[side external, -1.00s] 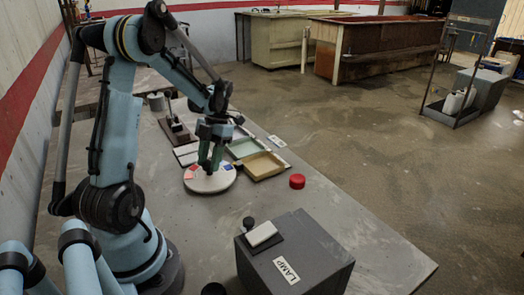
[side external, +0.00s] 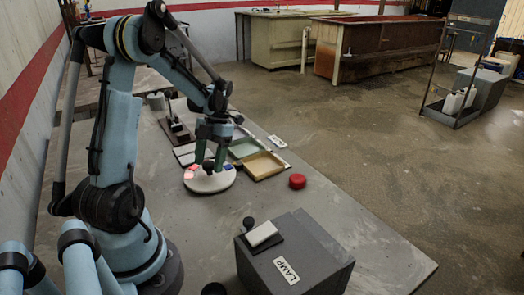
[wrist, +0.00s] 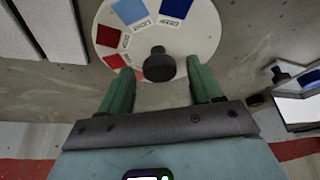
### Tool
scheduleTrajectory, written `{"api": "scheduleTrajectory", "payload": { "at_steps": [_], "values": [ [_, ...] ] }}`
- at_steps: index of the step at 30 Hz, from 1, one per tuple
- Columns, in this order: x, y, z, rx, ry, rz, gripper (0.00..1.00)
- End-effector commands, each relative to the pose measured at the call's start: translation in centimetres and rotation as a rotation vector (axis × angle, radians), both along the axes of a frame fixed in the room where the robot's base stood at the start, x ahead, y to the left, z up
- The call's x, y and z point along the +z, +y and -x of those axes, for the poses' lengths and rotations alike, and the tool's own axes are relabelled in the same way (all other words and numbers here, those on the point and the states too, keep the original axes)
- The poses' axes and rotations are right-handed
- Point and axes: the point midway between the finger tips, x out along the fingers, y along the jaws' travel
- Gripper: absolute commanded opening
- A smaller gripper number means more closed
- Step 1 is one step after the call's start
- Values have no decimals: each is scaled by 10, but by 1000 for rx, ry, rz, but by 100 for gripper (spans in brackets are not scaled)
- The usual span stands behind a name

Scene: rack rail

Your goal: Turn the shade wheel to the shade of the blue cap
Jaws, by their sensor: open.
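The shade wheel (side external: 212,187) is a pale disc flat on the bench, with a dark central knob (wrist: 158,66). In the wrist view, the wheel (wrist: 205,42) carries light blue (wrist: 130,11), dark blue (wrist: 176,8), dark red (wrist: 107,36) and light red (wrist: 115,61) swatches with small labels. My gripper (wrist: 160,72) is open, its green fingers on either side of the knob with gaps to it. I cannot tell the fingertip height exactly. A small blue patch (wrist: 312,76) shows at the right edge of the wrist view; I cannot tell whether it is the blue cap.
A red cap (side external: 297,181) stands on the bench right of the wheel. A yellowish tray (side external: 282,165) and a green tray (side external: 232,153) lie behind. Bare bench lies between wheel and box.

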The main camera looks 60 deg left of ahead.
Motion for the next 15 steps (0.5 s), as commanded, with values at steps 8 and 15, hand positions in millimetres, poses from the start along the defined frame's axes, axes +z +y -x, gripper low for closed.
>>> {"api": "scheduleTrajectory", "payload": {
  "at_steps": [8,15],
  "values": [
    [26,4,-9,-1,0,0,64],
    [64,11,-24,-2,0,1,64]
  ]
}}
